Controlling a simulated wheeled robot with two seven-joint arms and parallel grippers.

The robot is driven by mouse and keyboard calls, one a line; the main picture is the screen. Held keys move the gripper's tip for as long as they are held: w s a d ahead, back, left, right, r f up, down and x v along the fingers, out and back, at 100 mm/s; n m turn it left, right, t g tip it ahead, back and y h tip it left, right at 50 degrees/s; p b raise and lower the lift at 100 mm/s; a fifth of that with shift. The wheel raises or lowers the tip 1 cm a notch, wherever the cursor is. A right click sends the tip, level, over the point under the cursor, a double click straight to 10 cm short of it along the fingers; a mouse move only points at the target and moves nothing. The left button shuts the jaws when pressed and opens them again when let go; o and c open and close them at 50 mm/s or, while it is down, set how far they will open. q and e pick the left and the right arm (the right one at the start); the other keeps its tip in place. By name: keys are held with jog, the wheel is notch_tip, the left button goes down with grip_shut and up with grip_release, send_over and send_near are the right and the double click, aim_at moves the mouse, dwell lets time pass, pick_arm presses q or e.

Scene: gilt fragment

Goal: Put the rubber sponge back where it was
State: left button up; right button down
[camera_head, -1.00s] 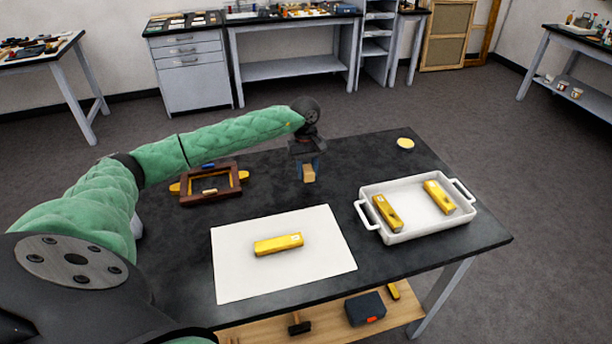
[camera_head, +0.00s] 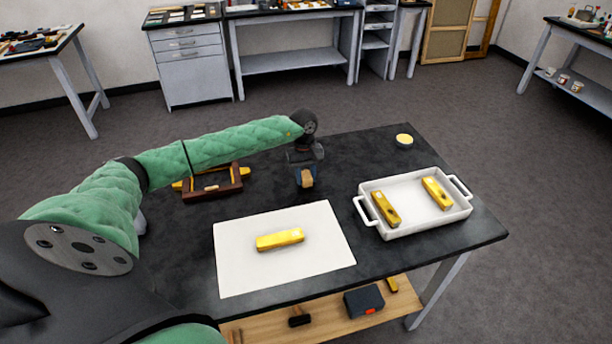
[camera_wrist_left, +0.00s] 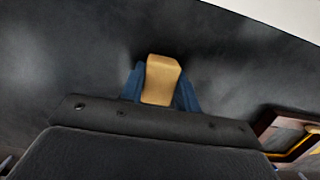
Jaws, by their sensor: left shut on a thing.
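My left gripper (camera_head: 306,180) is shut on a small tan block, which I take to be the rubber sponge (camera_head: 308,181). It holds it over the back middle of the dark table, behind the white sheet. In the left wrist view the sponge (camera_wrist_left: 161,80) sits between the two blue fingers (camera_wrist_left: 160,88), and dark tabletop shows around it. I cannot tell whether the sponge touches the table. My right gripper does not show.
A white sheet (camera_head: 240,270) bears a yellow bar (camera_head: 280,240). A white tray (camera_head: 409,234) at the right holds two yellow pieces. A brown frame (camera_head: 212,190) lies at the left, partly behind my arm. A round yellow-topped dish (camera_head: 404,140) stands at the back right.

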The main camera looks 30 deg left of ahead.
pick_arm(q)
jog(key=shift+f, duration=0.1)
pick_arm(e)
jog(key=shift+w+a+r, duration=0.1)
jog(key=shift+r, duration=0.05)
pick_arm(q)
jog(key=o, duration=0.9)
jog(key=shift+o, duration=0.2)
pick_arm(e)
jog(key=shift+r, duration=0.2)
